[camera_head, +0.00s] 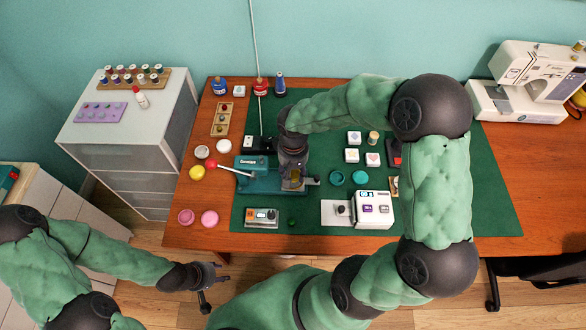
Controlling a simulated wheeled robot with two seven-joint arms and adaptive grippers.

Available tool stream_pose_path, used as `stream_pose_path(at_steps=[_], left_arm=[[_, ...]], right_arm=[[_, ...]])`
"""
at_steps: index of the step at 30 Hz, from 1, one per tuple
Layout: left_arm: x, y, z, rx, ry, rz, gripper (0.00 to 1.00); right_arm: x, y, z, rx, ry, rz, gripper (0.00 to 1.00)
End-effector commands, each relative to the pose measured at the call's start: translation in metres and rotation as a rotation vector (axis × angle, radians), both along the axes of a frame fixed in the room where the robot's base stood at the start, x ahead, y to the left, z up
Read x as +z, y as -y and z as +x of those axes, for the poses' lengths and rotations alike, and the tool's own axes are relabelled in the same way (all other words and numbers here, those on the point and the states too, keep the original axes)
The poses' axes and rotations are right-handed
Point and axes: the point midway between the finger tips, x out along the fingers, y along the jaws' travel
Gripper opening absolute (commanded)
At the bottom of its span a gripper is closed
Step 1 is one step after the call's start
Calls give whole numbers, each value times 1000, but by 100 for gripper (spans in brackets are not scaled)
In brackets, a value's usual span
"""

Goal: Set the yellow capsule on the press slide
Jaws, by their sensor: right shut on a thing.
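My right gripper (293,178) points down over the right part of the teal press (258,184), by its slide end. It is shut on a small yellow-amber thing, mostly hidden by the fingers; I cannot tell whether it touches the press. The slide is largely covered by the gripper. The press has a lever with a red knob (211,164) reaching to the left. A round yellow piece (197,173) lies on the bare wood left of the press. My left gripper (212,287) is open and empty, off the table's front edge at lower left.
Pink round pieces (209,219) and white ones (223,146) lie on the wood at left. Teal pieces (336,178), a white device (374,210) and a small gauge box (262,217) stand on the green mat (450,200). Bottles (260,86) stand behind.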

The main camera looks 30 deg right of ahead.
Motion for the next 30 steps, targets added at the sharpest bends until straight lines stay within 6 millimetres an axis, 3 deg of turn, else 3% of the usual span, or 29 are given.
stream_pose_path(at_steps=[6, 30], left_arm=[[-11, 0, 0, 0, 0, 0, 40], [-11, 0, 0, 0, 0, 0, 40]], right_arm=[[-14, 0, 0, 0, 1, 1, 31], [-14, 0, 0, 0, 1, 0, 31]])
